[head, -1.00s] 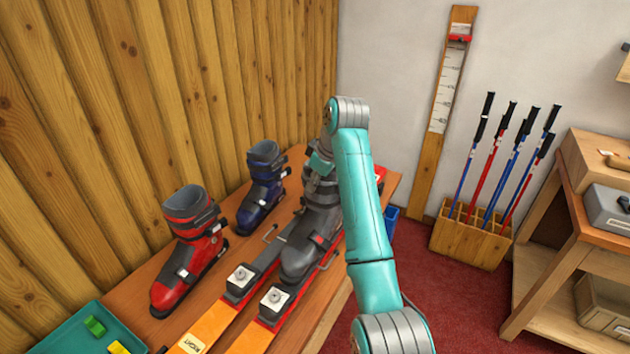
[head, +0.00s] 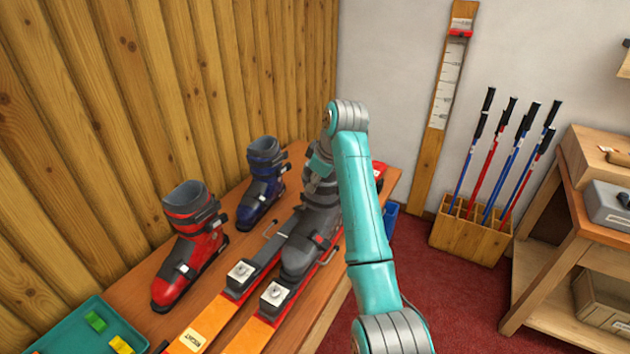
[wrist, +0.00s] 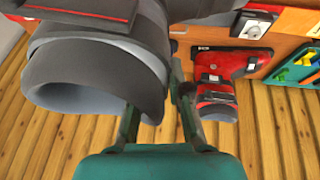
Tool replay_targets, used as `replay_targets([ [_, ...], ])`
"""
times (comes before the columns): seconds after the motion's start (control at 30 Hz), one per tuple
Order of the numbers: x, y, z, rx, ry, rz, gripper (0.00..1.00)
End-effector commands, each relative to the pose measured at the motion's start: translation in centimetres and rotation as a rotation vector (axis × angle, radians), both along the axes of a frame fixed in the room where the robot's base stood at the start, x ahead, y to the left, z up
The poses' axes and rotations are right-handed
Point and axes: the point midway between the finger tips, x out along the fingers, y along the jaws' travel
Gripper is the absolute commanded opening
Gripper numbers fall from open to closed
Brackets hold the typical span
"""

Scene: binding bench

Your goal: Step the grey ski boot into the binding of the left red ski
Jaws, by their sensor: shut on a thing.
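The grey ski boot (head: 303,245) stands upright over the right-hand of two red-and-orange skis (head: 248,338) on the bench. Its toe is just behind that ski's white toe piece (head: 274,294). The heel is hidden by my arm, so I cannot tell whether the binding holds it. My gripper (head: 322,162) is at the top of the boot. In the wrist view my gripper (wrist: 172,88) is shut on the edge of the grey cuff (wrist: 95,70). The other ski (head: 205,333) carries a label that seems to read RIGHT and its binding is empty.
A red boot (head: 190,240) and a blue boot (head: 263,185) stand on the bench (head: 232,243) by the wooden wall. A teal tray (head: 75,320) with small coloured blocks is at the front left. A pole rack (head: 470,235) and a shelf (head: 560,215) stand at the right.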

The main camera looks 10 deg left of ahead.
Motion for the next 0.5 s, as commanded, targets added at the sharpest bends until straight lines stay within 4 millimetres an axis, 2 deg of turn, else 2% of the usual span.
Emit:
replay_targets([
  [0.5, 0.02, -0.04, -1.07, 0.000, 0.002, -0.001, 0.00],
])
